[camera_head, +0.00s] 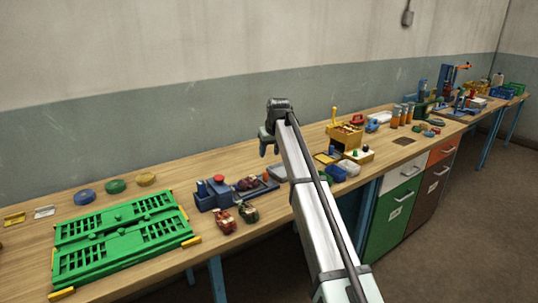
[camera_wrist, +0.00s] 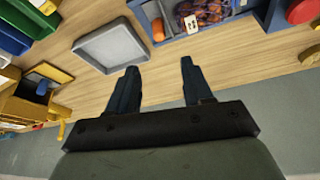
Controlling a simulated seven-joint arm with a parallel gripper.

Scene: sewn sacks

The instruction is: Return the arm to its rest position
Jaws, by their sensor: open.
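My arm reaches out over the wooden workbench in the head view. My gripper (camera_head: 268,146) hangs above the bench near the wall side. In the wrist view my gripper (camera_wrist: 156,80) shows two dark fingers apart, with nothing between them but bare wood. A grey square tray (camera_wrist: 112,45) lies beyond the left fingertip, apart from it. The same grey tray (camera_head: 278,173) shows partly behind my arm in the head view.
Left of my arm are a blue box (camera_head: 212,195), two small filled sacks (camera_head: 226,222) and a folded green crate (camera_head: 125,238). Right of it stand a yellow container (camera_head: 345,133), a blue bin (camera_head: 336,173) and orange jars (camera_head: 396,116). The wall runs close behind the bench.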

